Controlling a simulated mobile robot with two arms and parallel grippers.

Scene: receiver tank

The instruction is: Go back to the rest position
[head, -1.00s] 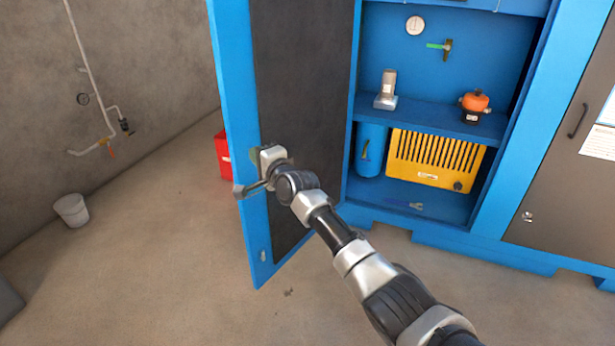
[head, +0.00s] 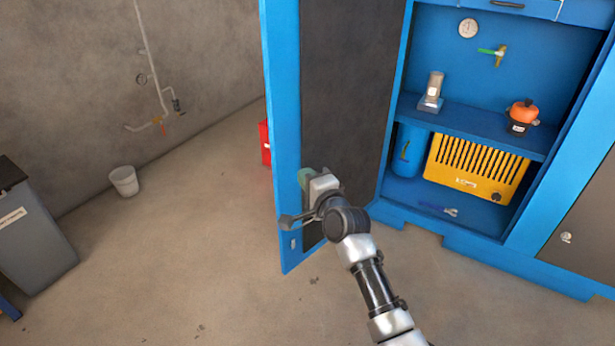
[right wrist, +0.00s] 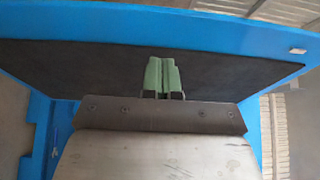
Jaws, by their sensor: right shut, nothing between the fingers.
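My right gripper (head: 304,178) is in front of the inner face of the open blue cabinet door (head: 284,150). In the right wrist view the green fingertips of the right gripper (right wrist: 161,74) are together with nothing between them. The door's dark inner panel (right wrist: 90,70) fills the space beyond the fingers; I cannot tell whether they touch it. A grey handle-like part (head: 290,221) shows at the door's edge, beside my wrist. My left gripper is not in view.
The open cabinet holds a yellow slotted unit (head: 475,168), a blue cylinder (head: 410,150) and an orange-topped device (head: 522,116). A white bucket (head: 124,181) and a grey bin (head: 35,235) stand at left. Floor between the bin and door is clear.

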